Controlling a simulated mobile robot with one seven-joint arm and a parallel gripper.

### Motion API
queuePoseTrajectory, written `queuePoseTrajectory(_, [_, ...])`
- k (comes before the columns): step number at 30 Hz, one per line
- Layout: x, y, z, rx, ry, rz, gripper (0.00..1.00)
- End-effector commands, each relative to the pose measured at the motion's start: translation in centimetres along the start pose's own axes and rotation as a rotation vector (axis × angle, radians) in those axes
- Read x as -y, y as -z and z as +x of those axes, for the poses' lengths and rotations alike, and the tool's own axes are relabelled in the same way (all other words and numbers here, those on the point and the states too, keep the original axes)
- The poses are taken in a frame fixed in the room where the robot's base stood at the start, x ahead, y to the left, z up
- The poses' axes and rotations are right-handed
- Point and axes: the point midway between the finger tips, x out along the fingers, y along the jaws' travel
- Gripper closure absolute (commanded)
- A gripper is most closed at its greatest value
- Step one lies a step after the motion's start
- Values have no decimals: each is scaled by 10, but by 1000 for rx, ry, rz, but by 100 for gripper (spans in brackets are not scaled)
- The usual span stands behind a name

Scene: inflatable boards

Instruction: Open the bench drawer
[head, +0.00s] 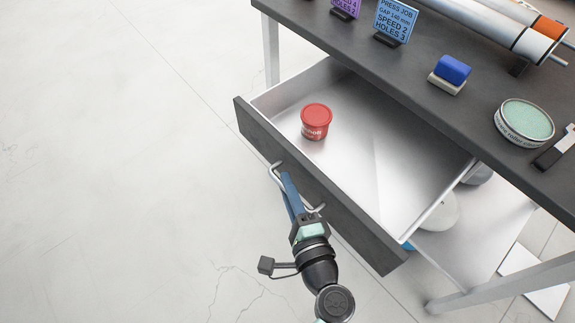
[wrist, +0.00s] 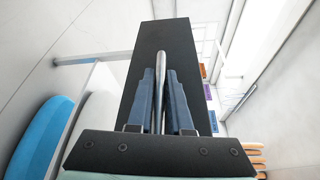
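The bench drawer (head: 378,185) is pulled well out from under the dark bench top, and its metal inside shows. Its dark front (head: 340,213) carries a bent metal handle (head: 274,174). My gripper (head: 288,180) is at this handle, in front of the drawer. In the wrist view, the two blue fingers (wrist: 161,85) lie close on either side of the handle bar (wrist: 160,68) and appear shut on it. The drawer front (wrist: 180,45) stands just beyond them.
A red-lidded tub (head: 316,121) stands inside the drawer. On the bench top (head: 415,88) are a blue stamp-like block (head: 451,72), a round green-topped tin (head: 525,122), sign cards (head: 395,20) and rollers (head: 500,25). The floor (head: 120,180) at left is clear.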

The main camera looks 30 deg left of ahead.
Motion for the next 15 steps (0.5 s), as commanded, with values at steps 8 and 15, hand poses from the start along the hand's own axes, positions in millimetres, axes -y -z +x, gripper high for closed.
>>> queuePoseTrajectory(8, [0,0,0,0,0,1,55])
queuePoseTrajectory(15, [0,0,-6,0,-1,2,55])
